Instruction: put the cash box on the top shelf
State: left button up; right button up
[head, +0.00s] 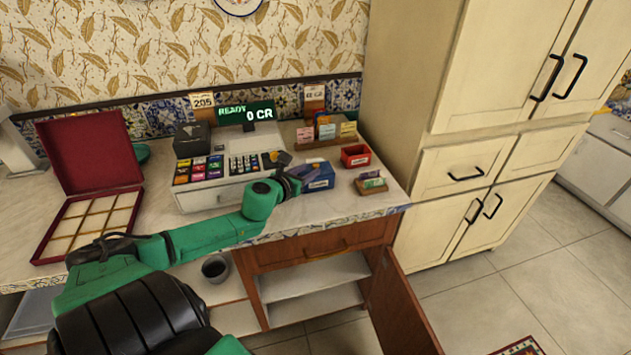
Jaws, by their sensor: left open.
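A small blue box (319,178) with a pale label stands on the counter, right of the cash register; it may be the cash box, but its label is too small to read. My left gripper (303,176) is open at the left side of the blue box and partly covers it. I cannot tell whether they touch. Below the counter, the cabinet stands open with its top shelf (315,275) visible and empty. My right gripper is out of view.
A red box (355,156), a small card tray (371,184) and a card rack (325,135) stand close to the blue box. The cash register (215,192) is left of it. The open cabinet door (398,310) juts forward. An open red case (95,215) lies at left.

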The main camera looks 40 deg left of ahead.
aim_at(314, 166)
pick_arm(q)
jog(key=shift+x, duration=1.95)
grip_shut()
jog(key=shift+r, duration=0.1)
